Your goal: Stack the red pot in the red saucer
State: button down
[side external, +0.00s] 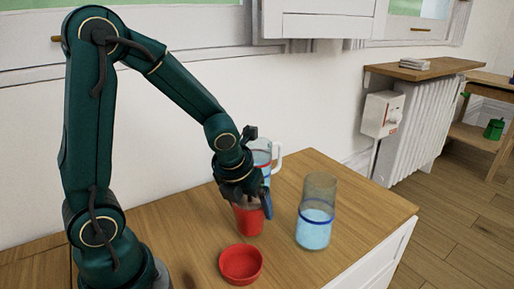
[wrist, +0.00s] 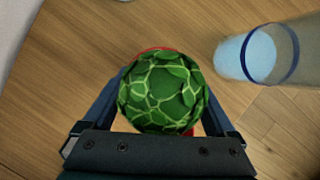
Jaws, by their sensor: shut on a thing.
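The red pot (side external: 249,217) is in the side external view, just below my gripper (side external: 253,198), whose fingers are shut on it. In the wrist view, a round green patterned plant top (wrist: 163,92) fills the space between my gripper's fingers (wrist: 162,105) and hides most of the pot; only thin red edges of the pot (wrist: 155,49) show. The red saucer (side external: 240,264) is a shallow red dish on the wooden top, nearer the camera than the pot, and it looks empty. I cannot tell whether the pot touches the wood.
A clear glass (side external: 315,214) with a blue lower part stands right of the pot, also in the wrist view (wrist: 257,54). A jug with a white handle (side external: 264,155) stands behind my gripper. Bare wood (side external: 190,228) lies left of the pot. The wooden top's edge (side external: 380,235) is at right.

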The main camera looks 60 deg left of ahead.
notch_tip(320, 180, up, 8)
jog(key=shift+f, duration=0.15)
jog(key=shift+s+n, duration=0.15)
jog(key=shift+n, duration=0.15)
jog(key=shift+s+n, duration=0.3)
jog(key=shift+s, duration=0.1)
jog(key=s+a+r+n+g+y, duration=0.2)
jog(key=s+a+n+g, duration=0.15)
jog(key=s+n, duration=0.5)
send_over(242, 269)
notch_tip(242, 269, down, 7)
jog(key=shift+f+m+t, duration=0.35)
jog(key=shift+f, duration=1.45)
